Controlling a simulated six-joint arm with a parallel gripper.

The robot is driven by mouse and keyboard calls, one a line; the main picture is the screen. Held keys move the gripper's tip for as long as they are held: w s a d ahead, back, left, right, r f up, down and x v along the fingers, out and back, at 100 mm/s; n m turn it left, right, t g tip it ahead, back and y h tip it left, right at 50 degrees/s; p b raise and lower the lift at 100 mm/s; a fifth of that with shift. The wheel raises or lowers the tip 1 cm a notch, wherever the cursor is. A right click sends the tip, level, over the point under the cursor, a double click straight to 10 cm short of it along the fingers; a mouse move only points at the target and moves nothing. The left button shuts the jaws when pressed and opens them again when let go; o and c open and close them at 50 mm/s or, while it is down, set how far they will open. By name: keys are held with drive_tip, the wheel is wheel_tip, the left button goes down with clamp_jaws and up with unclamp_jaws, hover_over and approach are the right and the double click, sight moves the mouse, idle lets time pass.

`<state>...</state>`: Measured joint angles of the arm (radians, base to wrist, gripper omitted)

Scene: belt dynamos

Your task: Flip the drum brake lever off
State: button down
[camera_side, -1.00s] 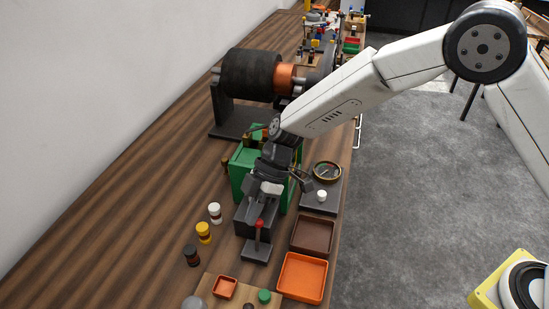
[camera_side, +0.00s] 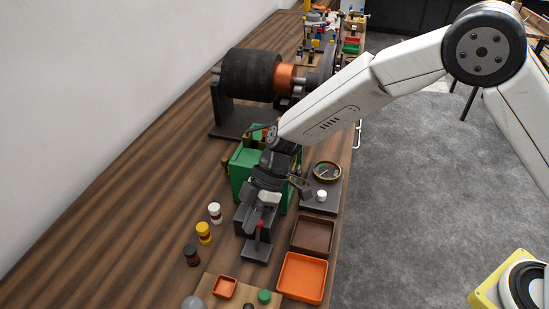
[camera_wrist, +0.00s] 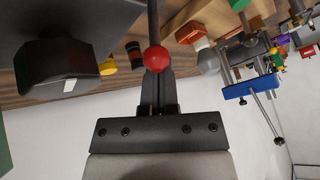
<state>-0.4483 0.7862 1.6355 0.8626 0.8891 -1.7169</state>
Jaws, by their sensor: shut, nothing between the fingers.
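The drum brake lever is a thin dark rod with a red ball knob (camera_side: 260,224). It stands on a dark grey base plate (camera_side: 256,253) in front of a dark block. In the wrist view the red knob (camera_wrist: 156,59) shows near the top middle, with its rod running up past the frame edge. My gripper (camera_side: 263,211) is shut and empty, pointing down right by the knob. In the wrist view its fingers (camera_wrist: 157,80) end at or just behind the knob. I cannot tell whether they touch it.
A green housing (camera_side: 241,171) stands behind my gripper, with a black drum (camera_side: 250,73) further back. A gauge (camera_side: 327,171), a brown tray (camera_side: 313,234) and an orange tray (camera_side: 302,278) lie to the right. Small jars, including a yellow one (camera_side: 204,232), stand left. Open tabletop lies further left.

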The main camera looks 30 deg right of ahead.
drive_tip(key=shift+a, duration=0.15)
drive_tip(key=shift+w+a+r, duration=0.1)
drive_tip(key=shift+a+r, duration=0.25)
drive_tip(key=shift+a, duration=0.15)
drive_tip(key=w+d+r, duration=0.1)
drive_tip(key=r, duration=0.1)
drive_tip(key=w+d+r, duration=0.3)
drive_tip(key=d+r, duration=0.1)
drive_tip(key=shift+w+d+r, duration=0.1)
drive_tip(key=shift+w+r, duration=0.05)
drive_tip(key=shift+r, duration=0.2)
drive_tip(key=shift+d, duration=0.1)
drive_tip(key=s+d+m+t+h, duration=0.1)
drive_tip(key=s+d+m+h, duration=0.1)
drive_tip(key=s+d+m, duration=0.3)
drive_tip(key=s+d+f+m+t+h, duration=0.1)
drive_tip(key=s+d+m, duration=0.5)
drive_tip(key=d, duration=0.7)
drive_tip(key=s+d+f+m+t+h, duration=0.1)
drive_tip(key=s+d+m+t+h, duration=0.2)
drive_tip(key=d, duration=0.6)
drive_tip(key=s+m, duration=0.2)
drive_tip(key=m, duration=0.1)
drive_tip(key=shift+s+f+m+h, duration=0.15)
drive_tip(key=shift+s+m+h, duration=0.15)
drive_tip(key=shift+s, duration=0.1)
drive_tip(key=shift+w+a, duration=0.1)
